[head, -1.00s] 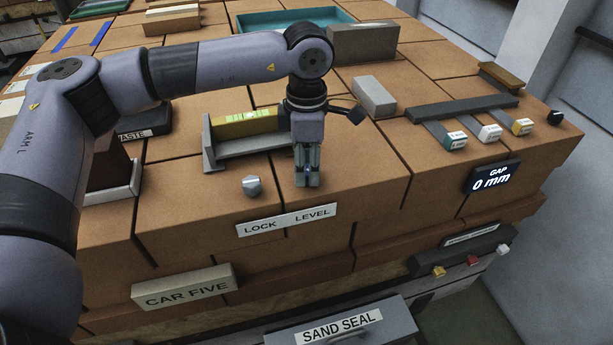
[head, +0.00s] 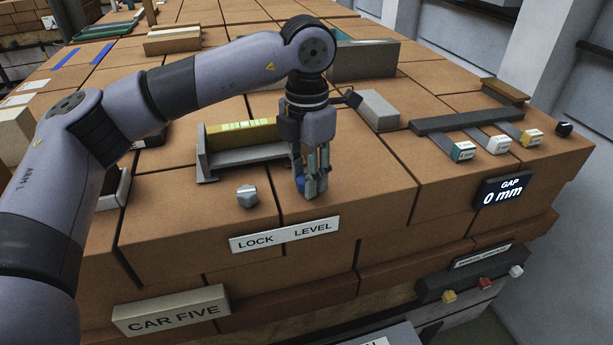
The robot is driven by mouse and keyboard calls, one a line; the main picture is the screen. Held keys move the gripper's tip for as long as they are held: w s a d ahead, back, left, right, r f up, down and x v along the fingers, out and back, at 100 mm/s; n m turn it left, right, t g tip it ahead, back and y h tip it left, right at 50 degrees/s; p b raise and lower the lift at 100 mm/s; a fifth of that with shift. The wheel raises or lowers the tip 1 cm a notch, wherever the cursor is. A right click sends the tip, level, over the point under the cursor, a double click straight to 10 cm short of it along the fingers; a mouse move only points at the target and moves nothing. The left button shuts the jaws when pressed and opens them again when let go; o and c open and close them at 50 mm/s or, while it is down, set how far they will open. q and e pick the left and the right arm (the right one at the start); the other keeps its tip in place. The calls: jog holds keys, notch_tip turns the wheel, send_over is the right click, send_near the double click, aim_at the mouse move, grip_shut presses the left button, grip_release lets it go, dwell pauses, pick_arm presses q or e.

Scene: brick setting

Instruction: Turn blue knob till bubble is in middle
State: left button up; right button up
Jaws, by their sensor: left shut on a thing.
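My left gripper (head: 311,188) points straight down and is shut on the blue knob (head: 301,183), above the word LEVEL on the white LOCK LEVEL plate (head: 285,235). The fingers cover most of the knob; only a bit of blue shows. A yellow spirit level (head: 222,140) lies in a grey angled holder (head: 235,160) just left of the gripper. Its pale green vial (head: 247,125) faces up, but the bubble's exact place is too small to tell. My right gripper is not in view.
A grey faceted lock knob (head: 247,196) stands left of the blue one. A grey block (head: 378,110) sits behind right. Coloured tabs on a dark bar (head: 465,121) and a GAP display reading 0 mm (head: 503,191) are at right. Bare brick lies between.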

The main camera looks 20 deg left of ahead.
pick_arm(q)
jog(key=shift+w+r, duration=0.1)
jog(key=shift+r, duration=0.05)
jog(key=o, duration=1.1)
jog(key=shift+o, duration=0.2)
notch_tip(320, 180, up, 12)
dwell(0.4)
